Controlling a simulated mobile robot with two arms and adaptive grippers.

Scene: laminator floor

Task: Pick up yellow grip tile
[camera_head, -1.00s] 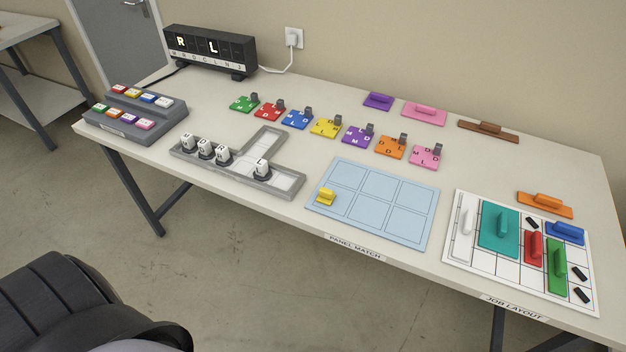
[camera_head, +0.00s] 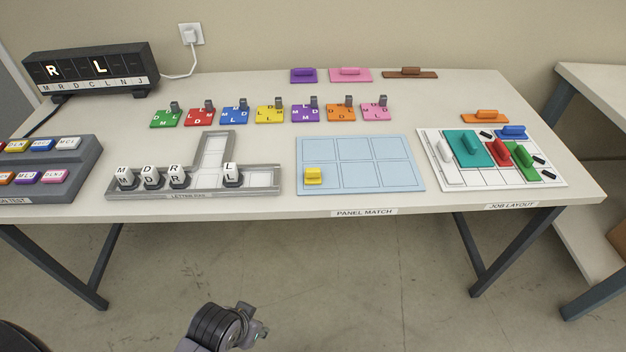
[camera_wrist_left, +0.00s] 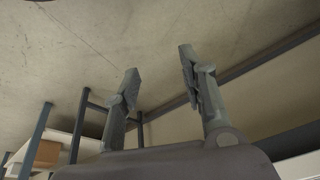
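A yellow tile (camera_head: 270,115) with black letters and an upright grey grip stands in the row of coloured letter tiles at the middle back of the table. A separate small yellow block with a grip (camera_head: 313,176) sits in the front left cell of the light blue panel. My left gripper (camera_wrist_left: 159,64) shows in the left wrist view with its two fingers apart and nothing between them, over the floor. A dark part of my arm shows low in the head view, in front of the table and well away from both yellow pieces. My right gripper is not in view.
The red tile (camera_head: 201,117), blue tile (camera_head: 234,117) and purple tile (camera_head: 305,114) stand near the yellow one. The grey letter tray (camera_head: 255,190), the blue panel (camera_head: 361,147) and the job layout board (camera_head: 430,143) lie nearby. A second table (camera_head: 600,85) stands at right.

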